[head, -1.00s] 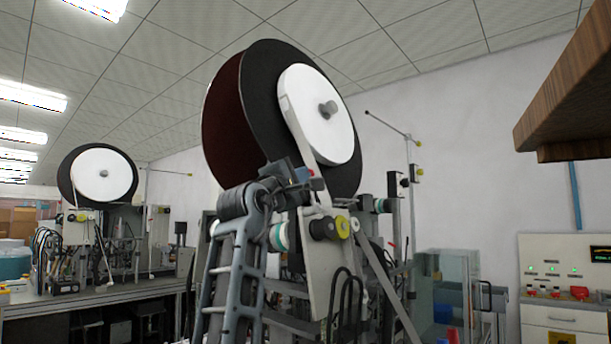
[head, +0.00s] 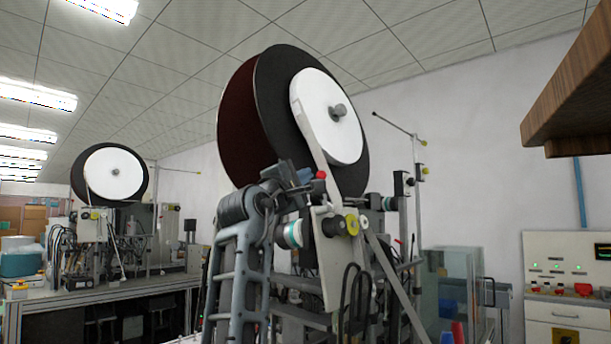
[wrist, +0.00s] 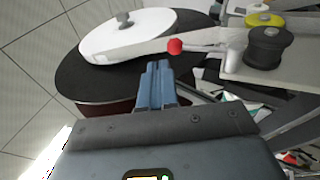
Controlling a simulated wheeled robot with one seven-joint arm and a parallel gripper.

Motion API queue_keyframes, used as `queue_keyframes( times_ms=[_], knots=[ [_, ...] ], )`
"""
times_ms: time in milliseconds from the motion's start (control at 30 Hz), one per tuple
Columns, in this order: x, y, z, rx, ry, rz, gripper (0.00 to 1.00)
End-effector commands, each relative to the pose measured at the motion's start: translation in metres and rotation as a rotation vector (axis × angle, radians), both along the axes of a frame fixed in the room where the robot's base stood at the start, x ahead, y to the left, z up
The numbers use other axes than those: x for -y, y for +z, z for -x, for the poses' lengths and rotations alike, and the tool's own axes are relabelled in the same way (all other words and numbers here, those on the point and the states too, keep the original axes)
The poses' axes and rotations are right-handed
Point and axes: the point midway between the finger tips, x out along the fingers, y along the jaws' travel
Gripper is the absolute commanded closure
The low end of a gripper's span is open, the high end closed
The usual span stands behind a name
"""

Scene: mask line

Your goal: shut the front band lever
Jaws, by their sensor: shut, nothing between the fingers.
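A red round knob (head: 320,175), likely the end of the band lever, shows on the machine just below the big reel. It also shows in the wrist view (wrist: 175,46), just beyond my fingertips and slightly right. The rest of the lever is hard to make out. My gripper (head: 304,175) is shut and empty, just left of the knob in the head view. Its blue fingers (wrist: 156,68) lie together in the wrist view. I cannot tell whether they touch the knob.
The large reel (head: 268,115) with a white roll (head: 318,100) stands right above my gripper. A black roller (wrist: 268,46) and a yellow roller (wrist: 262,19) sit to the right on a pale plate (head: 328,270). A wooden shelf (head: 575,100) overhangs at right.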

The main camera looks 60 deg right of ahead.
Motion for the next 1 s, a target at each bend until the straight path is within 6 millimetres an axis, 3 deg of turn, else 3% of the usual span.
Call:
queue_keyframes(
  times_ms=[600, 1000],
  knots=[
    [-0.083, -0.018, -0.002, -0.001, 0.002, -0.001, 1.00],
    [-0.089, -0.018, -0.002, -0.001, -0.001, -0.002, 1.00]
  ],
)
